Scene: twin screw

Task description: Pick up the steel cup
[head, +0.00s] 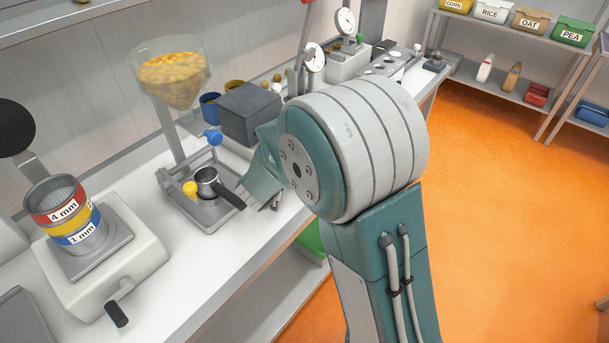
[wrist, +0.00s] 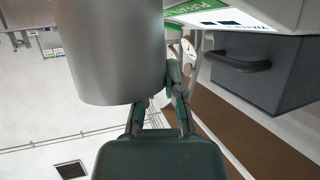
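The steel cup (head: 206,181), small with a long black handle (head: 230,195), stands upright in the metal stand below the hopper in the head view. Its handle points right and toward me. My gripper (head: 262,198) is just right of the handle, partly hidden by my own arm; I cannot tell whether they touch. In the wrist view my gripper's teal fingers (wrist: 164,92) come close together toward their tips. A large plain grey cylinder (wrist: 112,50) covers part of them, so their gap is unclear. I cannot tell whether this cylinder is the cup.
A clear hopper (head: 170,72) of yellow pieces stands over the cup, with a yellow knob (head: 190,188) left of it. A sieve stack (head: 65,215) sits on a cranked machine at left. Dial gauges (head: 314,57) stand farther back. The bench front (head: 190,290) is clear.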

